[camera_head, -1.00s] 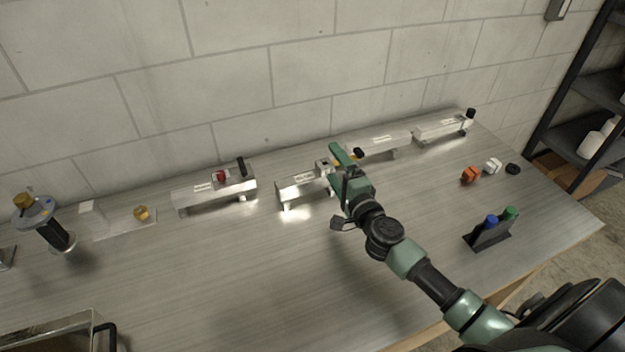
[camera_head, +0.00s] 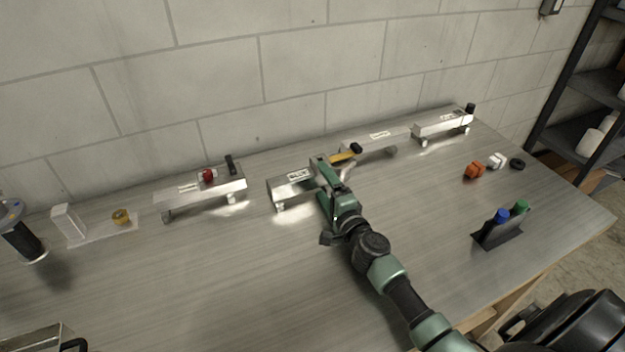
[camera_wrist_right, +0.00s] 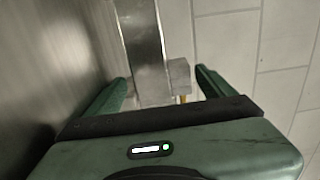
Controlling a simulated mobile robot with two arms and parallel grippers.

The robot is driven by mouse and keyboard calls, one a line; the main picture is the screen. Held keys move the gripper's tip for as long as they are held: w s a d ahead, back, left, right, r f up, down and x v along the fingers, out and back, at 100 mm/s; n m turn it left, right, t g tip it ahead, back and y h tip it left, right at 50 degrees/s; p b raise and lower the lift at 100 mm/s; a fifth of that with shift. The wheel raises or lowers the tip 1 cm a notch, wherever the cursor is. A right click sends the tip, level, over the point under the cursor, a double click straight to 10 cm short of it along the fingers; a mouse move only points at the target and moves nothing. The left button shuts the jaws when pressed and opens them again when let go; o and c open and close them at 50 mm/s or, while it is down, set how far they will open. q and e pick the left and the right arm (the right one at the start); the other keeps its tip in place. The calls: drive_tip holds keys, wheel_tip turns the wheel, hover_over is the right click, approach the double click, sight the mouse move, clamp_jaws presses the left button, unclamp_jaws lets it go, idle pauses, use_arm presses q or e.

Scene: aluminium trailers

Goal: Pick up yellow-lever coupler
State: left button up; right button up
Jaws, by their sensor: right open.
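The yellow lever (camera_head: 342,157) of the coupler shows just beyond my right gripper (camera_head: 332,174), at the right end of a short aluminium trailer (camera_head: 291,188). My right gripper hides much of the coupler body. In the right wrist view my gripper (camera_wrist_right: 160,88) is open. The metal beam (camera_wrist_right: 146,50) and a small grey block (camera_wrist_right: 180,73) lie between its green fingers. A bit of yellow (camera_wrist_right: 184,98) shows below the block. I cannot tell whether either finger touches the coupler. My left gripper is not in view.
A trailer with a red piece (camera_head: 208,176) stands to the left. Others stand at right (camera_head: 378,142) and far right (camera_head: 443,124). A black holder (camera_head: 497,236) with blue and green items and small orange (camera_head: 474,169) and white pieces are at right. The wall is close behind.

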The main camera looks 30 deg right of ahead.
sight(319, 176)
drive_tip(key=w, duration=0.5)
drive_tip(key=shift+w+d, duration=0.1)
drive_tip(key=shift+w, duration=0.15)
drive_tip(key=shift+s+r, duration=0.1)
drive_tip(key=shift+c, duration=1.2)
drive_tip(key=c, duration=1.5)
drive_tip(key=shift+r, duration=0.1)
clamp_jaws()
